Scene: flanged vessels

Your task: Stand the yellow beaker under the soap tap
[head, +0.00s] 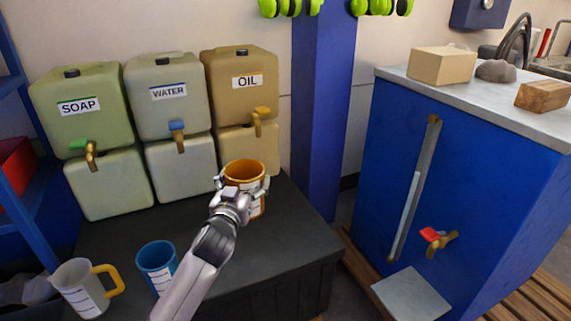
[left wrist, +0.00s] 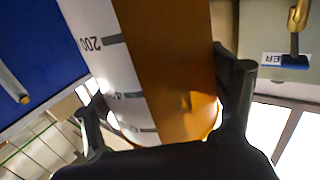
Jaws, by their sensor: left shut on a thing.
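The yellow beaker (head: 246,171), orange-yellow with a white scale strip, is upright in front of the oil container, right of the soap tap. It fills the middle of the left wrist view (left wrist: 185,70). My left gripper (head: 242,186) is shut on its sides, with a finger on either side in the left wrist view (left wrist: 168,100). I cannot tell whether its base touches the bench. The soap tap (head: 90,155), brass with a green top, sits on the green SOAP container (head: 80,105) at the left. My right gripper is not in view.
A blue beaker (head: 157,268) and a white jug with a yellow handle (head: 82,288) stand at the bench's front left. The WATER tap (head: 178,137) and OIL tap (head: 258,122) jut out. The dark bench top (head: 120,236) is bare below the soap tap.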

